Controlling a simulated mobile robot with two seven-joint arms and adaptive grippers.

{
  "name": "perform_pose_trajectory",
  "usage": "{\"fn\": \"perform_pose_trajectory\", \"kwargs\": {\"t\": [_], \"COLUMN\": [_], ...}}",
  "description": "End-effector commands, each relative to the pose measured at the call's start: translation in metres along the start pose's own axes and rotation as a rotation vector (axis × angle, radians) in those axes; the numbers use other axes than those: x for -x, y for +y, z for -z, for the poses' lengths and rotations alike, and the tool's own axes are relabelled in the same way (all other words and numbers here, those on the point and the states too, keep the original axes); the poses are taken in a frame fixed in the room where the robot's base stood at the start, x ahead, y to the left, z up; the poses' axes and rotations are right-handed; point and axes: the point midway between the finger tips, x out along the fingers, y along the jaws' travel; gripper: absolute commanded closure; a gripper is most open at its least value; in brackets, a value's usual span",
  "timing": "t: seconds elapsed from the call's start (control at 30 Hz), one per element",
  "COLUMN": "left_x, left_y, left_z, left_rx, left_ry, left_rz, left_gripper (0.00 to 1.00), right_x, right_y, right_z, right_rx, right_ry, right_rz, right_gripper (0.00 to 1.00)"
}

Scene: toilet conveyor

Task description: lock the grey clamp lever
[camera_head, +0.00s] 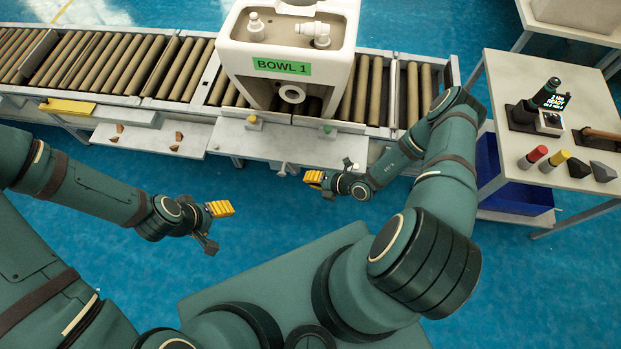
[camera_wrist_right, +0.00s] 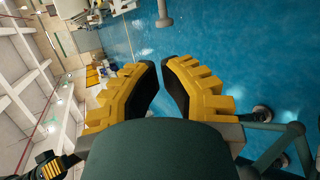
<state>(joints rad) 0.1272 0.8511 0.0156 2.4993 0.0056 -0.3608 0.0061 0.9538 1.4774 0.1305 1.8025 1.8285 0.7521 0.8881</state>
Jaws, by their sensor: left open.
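The white toilet bowl unit (camera_head: 291,52) with a green "BOWL 1" label stands on the roller conveyor. I cannot clearly make out the grey clamp lever. Small pale pieces (camera_head: 287,168) hang at the front edge of the grey shelf (camera_head: 275,142) below the bowl, and I cannot tell whether one is the lever. My right gripper (camera_head: 318,184) is just in front of the shelf's right part. In the right wrist view its yellow fingers (camera_wrist_right: 158,68) stand apart with a narrow gap and nothing between them. My left gripper (camera_head: 214,226) is open and empty over the blue floor.
The conveyor (camera_head: 110,62) runs across the back. A yellow knob (camera_head: 252,121) and a green knob (camera_head: 327,129) sit on the shelf. A cart (camera_head: 548,130) with a device, red and yellow cylinders and tools stands at right. The floor between my grippers is clear.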

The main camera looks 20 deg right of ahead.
Motion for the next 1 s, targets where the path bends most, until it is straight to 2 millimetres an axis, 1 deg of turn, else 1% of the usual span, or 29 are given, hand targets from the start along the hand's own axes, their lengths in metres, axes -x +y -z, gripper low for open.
{"fn": "perform_pose_trajectory", "kwargs": {"t": [0.03, 0.1, 0.3, 0.5, 0.6, 0.7, 1.0], "left_x": [-0.003, -0.004, -0.011, -0.016, -0.018, -0.018, -0.018], "left_y": [-0.001, -0.002, -0.004, -0.006, -0.007, -0.007, -0.007], "left_z": [-0.001, -0.002, -0.005, -0.007, -0.008, -0.009, -0.009], "left_rx": [0.0, -0.001, -0.003, -0.004, -0.005, -0.005, -0.005], "left_ry": [-0.002, -0.004, -0.01, -0.015, -0.017, -0.018, -0.019], "left_rz": [0.0, 0.0, -0.001, -0.001, -0.002, -0.002, -0.002], "left_gripper": [0.36, 0.36, 0.36, 0.36, 0.36, 0.36, 0.36], "right_x": [-0.011, -0.026, -0.065, -0.095, -0.104, -0.109, -0.11], "right_y": [-0.001, -0.001, -0.001, -0.001, -0.001, -0.001, 0.0], "right_z": [0.001, 0.001, 0.001, 0.001, 0.001, 0.0, 0.0], "right_rx": [0.001, 0.001, 0.002, 0.001, 0.001, 0.001, 0.001], "right_ry": [0.002, 0.002, 0.002, 0.001, 0.001, 0.001, 0.0], "right_rz": [-0.001, -0.002, -0.001, 0.0, 0.0, 0.0, 0.0], "right_gripper": [1.0, 1.0, 1.0, 1.0, 1.0, 1.0, 1.0]}}
